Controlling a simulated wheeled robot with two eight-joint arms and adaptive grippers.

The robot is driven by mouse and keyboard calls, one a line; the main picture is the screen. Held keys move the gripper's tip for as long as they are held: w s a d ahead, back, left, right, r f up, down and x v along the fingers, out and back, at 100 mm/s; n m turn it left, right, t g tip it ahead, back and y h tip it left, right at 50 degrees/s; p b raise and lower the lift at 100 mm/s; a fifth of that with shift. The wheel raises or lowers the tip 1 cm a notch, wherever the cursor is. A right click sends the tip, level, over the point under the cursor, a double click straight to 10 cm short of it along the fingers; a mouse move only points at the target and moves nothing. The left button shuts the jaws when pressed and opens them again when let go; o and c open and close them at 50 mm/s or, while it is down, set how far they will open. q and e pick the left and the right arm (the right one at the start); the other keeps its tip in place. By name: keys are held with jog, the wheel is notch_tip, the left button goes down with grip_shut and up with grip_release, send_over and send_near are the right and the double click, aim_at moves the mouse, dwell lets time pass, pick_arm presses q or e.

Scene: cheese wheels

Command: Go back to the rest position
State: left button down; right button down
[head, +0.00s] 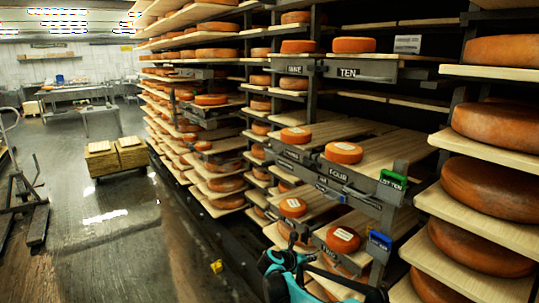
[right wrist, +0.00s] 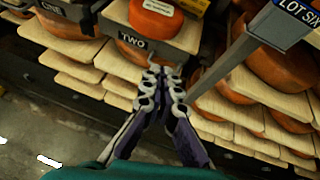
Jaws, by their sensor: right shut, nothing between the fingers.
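My right gripper (head: 293,240) is low in the middle of the head view, in front of the rack. In the right wrist view its fingers (right wrist: 162,74) are together and empty, just in front of the shelf marked TWO (right wrist: 135,41). An orange cheese wheel with a white label (right wrist: 155,18) sits on that shelf, beyond the fingertips; it also shows in the head view (head: 342,239). I cannot tell whether the fingertips touch the shelf edge. My left gripper is not in view.
Cheese racks fill the middle and right. A blue LOT SIX tag (head: 380,240) and a green tag (head: 392,179) stand on posts close to my right arm. A large cheese wheel (head: 490,189) lies at right. The wet floor (head: 105,225) at left is largely clear, with a low cart (head: 117,158) beyond.

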notch_tip(320, 180, up, 24)
jog(key=s+n+t+y, duration=0.1)
jog(key=n+t+y, duration=0.1)
jog(key=n+t, duration=0.75)
jog(key=s+a+r+n+y, duration=0.4)
jog(key=s+r+n+y, duration=0.4)
jog(key=n, duration=0.8)
jog(key=s+a+f+n+g+y, duration=0.1)
jog(key=s+f+n+g, duration=0.1)
jog(key=s+f+n, duration=0.45)
jog(key=s+a+f+n+g+y, duration=0.1)
jog(key=s+f+n+g+y, duration=0.2)
jog(key=s, duration=0.6)
jog(key=s+d+f+n+g+h, duration=0.2)
jog(key=s+d+f+n+g, duration=0.1)
jog(key=s+f, duration=0.5)
jog(key=s+d+f+n+g+h, duration=0.3)
jog(key=s+d+f+n, duration=0.2)
jog(key=s+f, duration=0.3)
jog(key=s+n, duration=0.1)
jog(key=s, duration=0.3)
jog(key=shift+d, duration=0.25)
jog(key=shift+f, duration=0.1)
